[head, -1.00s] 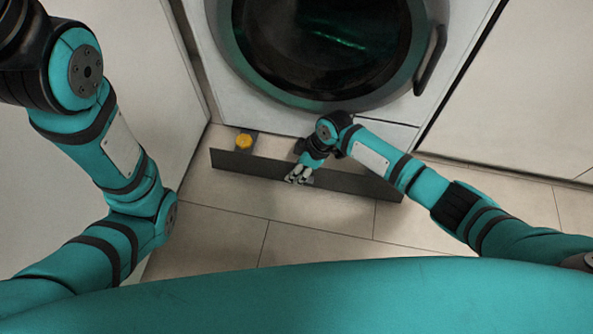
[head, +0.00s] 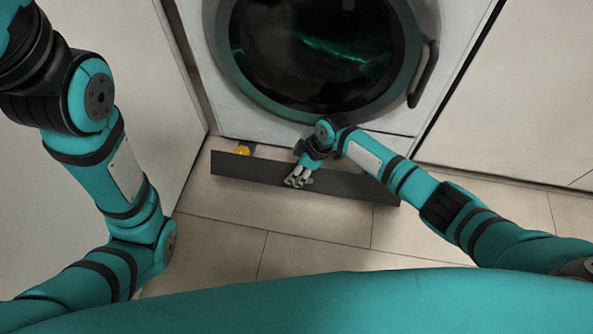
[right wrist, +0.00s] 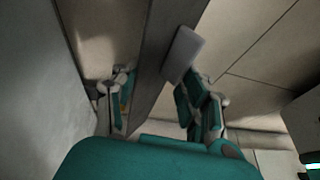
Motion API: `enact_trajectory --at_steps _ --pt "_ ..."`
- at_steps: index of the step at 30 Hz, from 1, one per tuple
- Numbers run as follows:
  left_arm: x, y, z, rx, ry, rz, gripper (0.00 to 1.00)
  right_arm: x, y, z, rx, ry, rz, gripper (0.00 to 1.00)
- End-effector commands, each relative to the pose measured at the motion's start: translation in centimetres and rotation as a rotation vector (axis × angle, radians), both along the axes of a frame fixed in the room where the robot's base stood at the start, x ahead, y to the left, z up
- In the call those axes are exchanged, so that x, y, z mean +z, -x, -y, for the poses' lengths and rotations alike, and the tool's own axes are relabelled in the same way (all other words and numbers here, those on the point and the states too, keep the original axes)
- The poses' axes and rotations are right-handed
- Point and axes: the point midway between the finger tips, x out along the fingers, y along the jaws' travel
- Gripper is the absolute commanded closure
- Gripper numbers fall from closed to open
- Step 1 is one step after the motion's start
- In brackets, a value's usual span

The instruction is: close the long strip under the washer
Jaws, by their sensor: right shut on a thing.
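The long strip (head: 345,184) is a dark grey panel standing out in front of the washer (head: 310,60), low at the floor. A gap separates it from the washer's base, narrower than the strip's own length by far. My right gripper (head: 298,178) is shut on the strip's upper edge, left of its middle. In the right wrist view, the fingers straddle the strip (right wrist: 150,75), one on each side, with a light grey pad against its right face. My left arm shows at the left of the head view, but its gripper is out of view.
A yellow round thing (head: 242,150) sits behind the strip near its left end, partly hidden by it. Pale cabinet panels (head: 500,110) flank the washer on both sides. The tiled floor (head: 310,235) in front of the strip is clear.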

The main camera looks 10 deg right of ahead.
Motion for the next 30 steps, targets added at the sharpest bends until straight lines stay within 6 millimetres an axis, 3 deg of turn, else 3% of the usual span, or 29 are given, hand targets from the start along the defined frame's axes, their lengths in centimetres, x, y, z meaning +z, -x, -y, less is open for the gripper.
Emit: enact_trajectory --at_steps 2,3,4,17,30 --pt "0.0 0.1 0.0 0.0 0.0 0.002 0.28 0.4 -1.0 0.6 -0.007 0.008 0.026 1.0" --pt "0.0 0.1 0.0 0.0 0.0 0.002 0.28 0.4 -1.0 0.6 -0.007 0.008 0.026 0.56" --pt "0.0 0.1 0.0 0.0 0.0 0.003 0.28 0.4 -1.0 0.6 -0.007 0.008 0.027 0.53" --pt "0.1 0.4 -0.1 -0.001 0.002 0.01 0.28 0.7 -0.5 0.6 -0.004 0.005 0.016 0.53" --pt "0.1 0.2 0.0 0.0 0.001 0.006 0.28 8.4 -0.1 3.9 -0.004 0.007 0.02 0.53"
